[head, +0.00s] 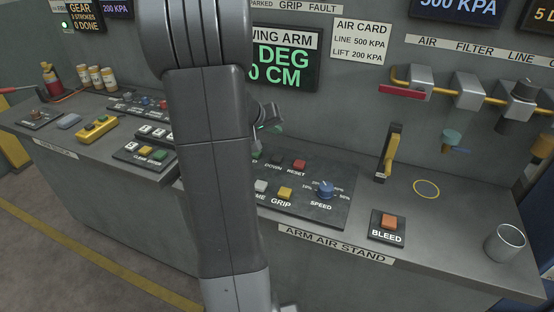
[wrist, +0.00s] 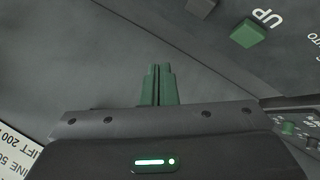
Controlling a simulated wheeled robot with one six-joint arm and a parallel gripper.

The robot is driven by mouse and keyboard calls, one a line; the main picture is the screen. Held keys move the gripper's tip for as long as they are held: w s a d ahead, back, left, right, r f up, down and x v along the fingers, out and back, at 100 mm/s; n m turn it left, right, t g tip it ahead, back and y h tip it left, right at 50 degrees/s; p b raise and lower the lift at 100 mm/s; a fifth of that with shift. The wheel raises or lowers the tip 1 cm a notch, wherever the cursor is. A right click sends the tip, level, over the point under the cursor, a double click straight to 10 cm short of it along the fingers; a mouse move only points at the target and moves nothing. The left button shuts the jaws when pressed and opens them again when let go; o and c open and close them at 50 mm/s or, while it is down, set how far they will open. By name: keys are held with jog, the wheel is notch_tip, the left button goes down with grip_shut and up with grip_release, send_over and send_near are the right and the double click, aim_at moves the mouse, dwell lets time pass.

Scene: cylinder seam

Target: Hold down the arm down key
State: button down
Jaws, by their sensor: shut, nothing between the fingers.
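The dark down key (head: 277,158) sits on the arm air stand panel in the head view, between a mostly hidden green key and the red RESET key (head: 299,164). My gripper (head: 272,122) shows partly behind my arm, above and behind that key row. In the wrist view my gripper's green fingers (wrist: 159,69) are together and empty, over bare grey surface. The green key marked UP (wrist: 248,33) lies at the upper right there, apart from the fingers. A dark key (wrist: 201,5) is cut by the top edge; its label is out of view.
My arm hides part of the panel in the head view. A blue speed knob (head: 325,188), a yellow grip key (head: 285,193) and a white key (head: 261,186) are close by. A yellow-handled lever (head: 390,155) stands upright to the right. The wall display is behind.

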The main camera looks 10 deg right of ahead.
jog(key=b, duration=0.3)
send_over(280, 155)
jog(key=s+a, duration=0.2)
jog(key=f, duration=0.5)
jog(key=shift+w+f, duration=0.2)
jog(key=shift+f, duration=0.05)
notch_tip(280, 155, down, 2)
jog(key=b, duration=0.3)
jog(key=shift+f+b, duration=0.85)
jog(key=shift+b, duration=0.55)
dwell(4.8)
